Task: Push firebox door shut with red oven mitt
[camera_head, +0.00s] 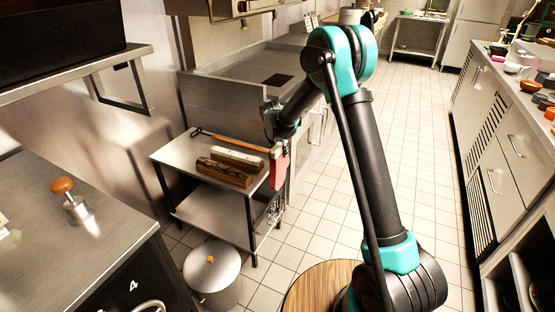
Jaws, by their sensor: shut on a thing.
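The red oven mitt (279,171) hangs below my gripper (276,147), beside the right end of a small steel cart. My gripper is small and partly hidden by its own wrist, but it appears shut on the mitt's upper part. I cannot tell whether the mitt touches the cart's edge. I cannot clearly pick out the firebox door in this view, so I cannot tell whether it is open or shut.
The steel cart (185,153) carries wooden blocks (224,172) and a long-handled tool (228,140). A lidded pot (212,268) stands on the floor. A counter (100,215) fills the lower left; drawers (497,187) line the right. The tiled aisle (410,130) is clear.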

